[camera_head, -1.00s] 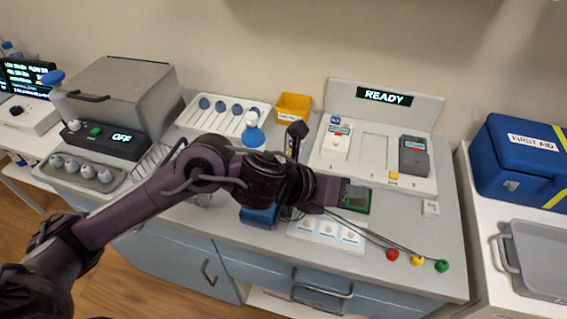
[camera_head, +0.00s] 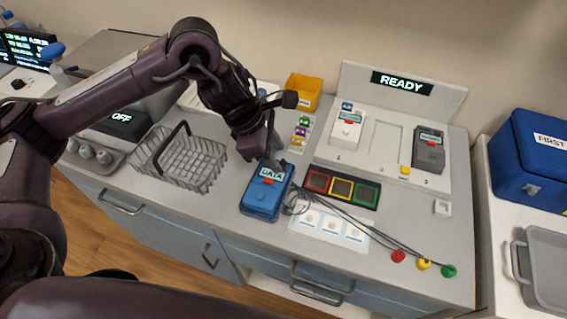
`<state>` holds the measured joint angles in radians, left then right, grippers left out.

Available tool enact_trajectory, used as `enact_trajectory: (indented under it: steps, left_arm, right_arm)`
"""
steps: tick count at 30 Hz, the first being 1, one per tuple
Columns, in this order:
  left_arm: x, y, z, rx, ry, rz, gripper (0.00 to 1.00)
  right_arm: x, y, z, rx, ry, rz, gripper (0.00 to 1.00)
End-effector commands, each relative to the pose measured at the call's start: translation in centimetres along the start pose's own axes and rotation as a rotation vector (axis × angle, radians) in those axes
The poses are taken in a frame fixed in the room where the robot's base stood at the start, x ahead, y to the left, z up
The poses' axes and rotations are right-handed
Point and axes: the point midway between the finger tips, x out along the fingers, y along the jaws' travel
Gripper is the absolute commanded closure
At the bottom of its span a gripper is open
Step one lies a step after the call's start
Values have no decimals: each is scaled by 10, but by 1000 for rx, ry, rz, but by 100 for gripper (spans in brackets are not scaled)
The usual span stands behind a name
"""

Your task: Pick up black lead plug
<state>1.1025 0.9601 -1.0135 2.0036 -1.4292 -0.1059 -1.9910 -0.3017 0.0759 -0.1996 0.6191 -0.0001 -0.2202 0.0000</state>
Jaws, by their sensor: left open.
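A blue device labelled DATA (camera_head: 264,195) lies on the counter. Thin black leads (camera_head: 340,215) run from a small loop at its right side to red (camera_head: 398,256), yellow (camera_head: 424,264) and green (camera_head: 448,271) ends at the front right. A black plug cannot be clearly told apart from the dark leads by the device. My left gripper (camera_head: 268,153) points down just behind and above the blue device; it is open and its fingertips are partly hidden by its own wrist. My right gripper is out of view.
A wire basket (camera_head: 180,162) stands left of the device. A pad with red, yellow and green squares (camera_head: 341,188) and a white card (camera_head: 330,227) lie to its right. The READY dock (camera_head: 378,150) stands behind, with an orange bin (camera_head: 303,91) beside it.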

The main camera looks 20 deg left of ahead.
Motion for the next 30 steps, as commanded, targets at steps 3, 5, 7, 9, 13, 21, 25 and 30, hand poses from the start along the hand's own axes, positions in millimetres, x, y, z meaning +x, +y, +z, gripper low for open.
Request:
enact_trajectory:
  steps: [3,5,7,9,13,21,25,30]
  left_arm:
    - [17,2,0,-2,1,-5,58]
    - [25,3,0,-2,0,-3,58]
    - [31,2,0,-1,0,-2,58]
    - [33,3,0,-1,0,0,58]
    - [34,3,-1,-1,0,1,58]
    - [33,3,0,-1,-1,1,86]
    - [33,3,0,-1,-1,1,100]
    - [33,3,0,-1,-1,1,100]
  right_arm:
    - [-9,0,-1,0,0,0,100]
    - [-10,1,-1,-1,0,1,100]
    - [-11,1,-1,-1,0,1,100]
    - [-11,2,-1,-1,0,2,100]
    - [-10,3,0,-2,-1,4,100]
    - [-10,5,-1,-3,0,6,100]
    - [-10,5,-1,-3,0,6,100]
    - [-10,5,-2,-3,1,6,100]
